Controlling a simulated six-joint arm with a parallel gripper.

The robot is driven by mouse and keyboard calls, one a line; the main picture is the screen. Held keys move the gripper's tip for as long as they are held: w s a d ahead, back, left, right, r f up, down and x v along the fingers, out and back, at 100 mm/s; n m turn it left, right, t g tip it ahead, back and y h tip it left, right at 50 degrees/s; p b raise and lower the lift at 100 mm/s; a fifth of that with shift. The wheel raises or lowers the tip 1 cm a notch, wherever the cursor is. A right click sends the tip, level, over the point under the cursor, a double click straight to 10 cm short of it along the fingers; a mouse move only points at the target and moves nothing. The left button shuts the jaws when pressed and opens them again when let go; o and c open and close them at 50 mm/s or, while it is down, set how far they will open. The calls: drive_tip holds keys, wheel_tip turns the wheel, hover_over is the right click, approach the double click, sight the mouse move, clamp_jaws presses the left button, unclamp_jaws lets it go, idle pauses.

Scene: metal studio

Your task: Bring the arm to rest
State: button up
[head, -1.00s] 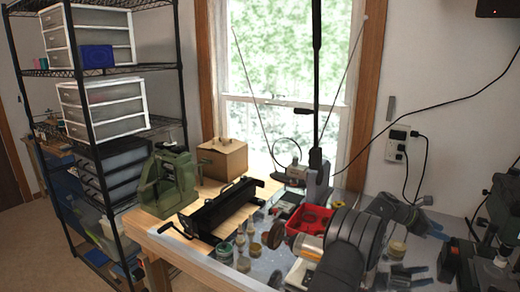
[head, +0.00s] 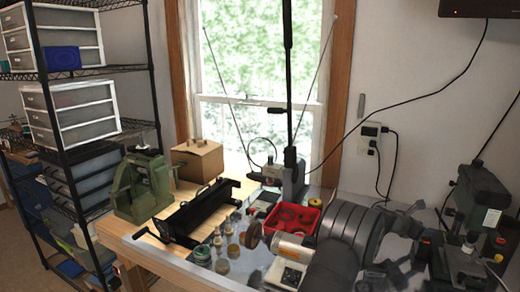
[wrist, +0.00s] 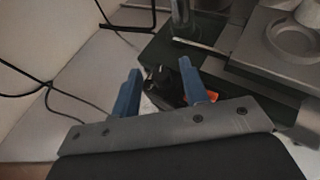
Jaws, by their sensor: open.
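My gripper (wrist: 160,74) shows in the wrist view with its two blue fingers spread apart. I see nothing held between them. A small dark item with an orange part (wrist: 182,92) lies beyond and between the fingers; I cannot tell whether they touch it. In the head view my arm fills the lower right foreground, and the gripper end is small and hard to make out among the dark equipment there.
A dark green machine (head: 478,200) stands at the right. A red tray (head: 290,218), small jars (head: 202,253) and a black metal tool (head: 195,213) crowd the bench. A green press (head: 146,188) and cardboard box (head: 197,160) stand at the left. Cables (wrist: 75,98) hang near the gripper.

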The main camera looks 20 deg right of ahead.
drive_tip(key=shift+s+n+t, duration=0.15)
drive_tip(key=shift+n+t, duration=0.45)
drive_tip(key=shift+t, duration=0.1)
drive_tip(key=v, duration=1.2)
drive_tip(key=shift+a, duration=0.1)
